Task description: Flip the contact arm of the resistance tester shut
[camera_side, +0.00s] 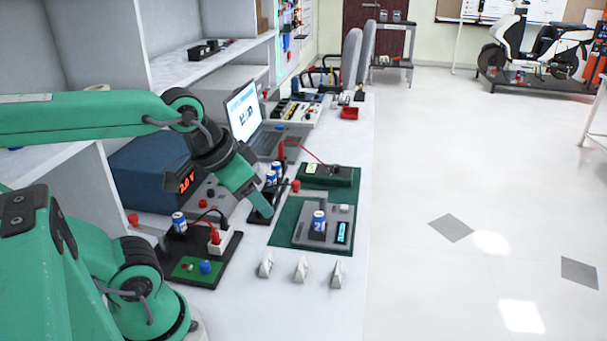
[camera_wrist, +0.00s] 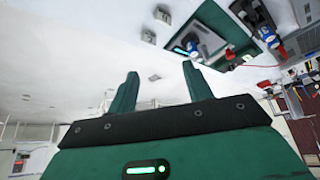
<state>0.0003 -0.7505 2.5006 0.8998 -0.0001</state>
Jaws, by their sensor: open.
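The grey device (camera_side: 312,234) with a lit cyan display, which looks like the resistance tester, lies on a green mat (camera_side: 285,218) at the bench's right edge. A blue-and-white cell (camera_side: 319,222) stands upright on it in a dark holder. The device also shows in the wrist view (camera_wrist: 208,36), upside down, with the cell (camera_wrist: 192,45). I cannot make out the contact arm or its position clearly. My gripper (camera_side: 262,212) hangs left of the grey device, apart from it. In the wrist view my gripper (camera_wrist: 160,70) has its fingers spread with nothing between them.
A dark board (camera_side: 205,258) with a cell and red plug sits front left. A dark unit (camera_side: 327,175) with a red lead lies behind the grey device. A blue power supply (camera_side: 150,170) stands left. Several small grey clips (camera_side: 301,270) stand in front.

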